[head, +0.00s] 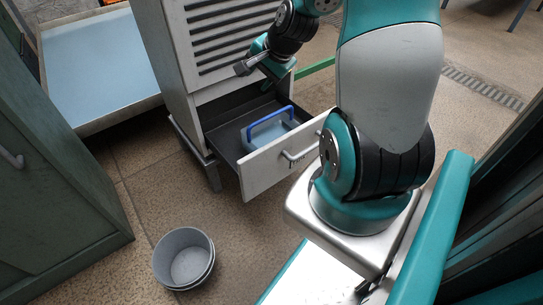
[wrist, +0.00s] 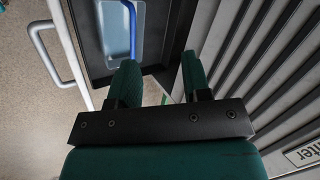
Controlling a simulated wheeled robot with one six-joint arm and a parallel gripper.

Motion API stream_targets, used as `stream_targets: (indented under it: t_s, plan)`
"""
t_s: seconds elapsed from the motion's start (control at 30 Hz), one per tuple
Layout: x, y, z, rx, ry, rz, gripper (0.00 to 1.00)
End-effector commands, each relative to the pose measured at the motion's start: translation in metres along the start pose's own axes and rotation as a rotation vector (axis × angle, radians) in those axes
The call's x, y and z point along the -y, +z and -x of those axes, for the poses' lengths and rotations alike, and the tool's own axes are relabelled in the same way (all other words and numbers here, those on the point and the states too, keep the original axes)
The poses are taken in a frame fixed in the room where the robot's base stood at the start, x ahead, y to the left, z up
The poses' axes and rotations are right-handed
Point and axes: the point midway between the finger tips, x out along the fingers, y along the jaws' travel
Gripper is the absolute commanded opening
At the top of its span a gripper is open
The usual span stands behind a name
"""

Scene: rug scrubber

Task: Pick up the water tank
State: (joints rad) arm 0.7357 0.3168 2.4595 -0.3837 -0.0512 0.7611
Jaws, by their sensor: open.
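The water tank (head: 274,137) is a light blue-grey tray with a raised blue handle. It sits in the open drawer (head: 218,137) of the grey cabinet in the head view. The tank also shows in part at the top of the wrist view (wrist: 117,42), with its blue handle seen edge-on. My gripper (head: 257,67) is above and behind the tank, close to the cabinet's slatted front. In the wrist view my gripper (wrist: 160,85) has its two green fingers apart with nothing between them. The tank lies beyond the fingertips, a little to the left.
The drawer front has a bar handle (head: 299,156). The slatted cabinet face (wrist: 262,60) is close on the right in the wrist view. Stacked grey bowls (head: 184,257) stand on the floor. A green cabinet (head: 52,190) is at left, with a blue-topped platform (head: 98,65) behind.

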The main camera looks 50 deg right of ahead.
Motion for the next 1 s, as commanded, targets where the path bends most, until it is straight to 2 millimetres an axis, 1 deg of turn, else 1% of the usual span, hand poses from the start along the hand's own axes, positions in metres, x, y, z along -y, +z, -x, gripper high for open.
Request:
stream_targets:
  t_s: [0.03, 0.1, 0.2, 0.3, 0.37, 0.47, 0.7, 0.8, 0.9, 1.0]
  plan:
    - [-0.029, -0.018, -0.029, -0.038, -0.001, -0.088, 0.44]
    - [-0.050, -0.037, -0.043, -0.082, -0.007, -0.183, 0.44]
    - [-0.070, -0.056, -0.053, -0.126, -0.015, -0.273, 0.44]
    - [-0.080, -0.065, -0.059, -0.148, -0.020, -0.318, 0.44]
    - [-0.083, -0.067, -0.066, -0.153, -0.020, -0.327, 0.44]
    - [-0.083, -0.070, -0.084, -0.151, -0.020, -0.328, 0.44]
    - [-0.084, -0.077, -0.140, -0.151, -0.020, -0.324, 0.44]
    - [-0.083, -0.080, -0.159, -0.150, -0.021, -0.324, 0.44]
    - [-0.082, -0.083, -0.171, -0.151, -0.021, -0.324, 0.44]
    - [-0.082, -0.084, -0.176, -0.152, -0.021, -0.324, 0.44]
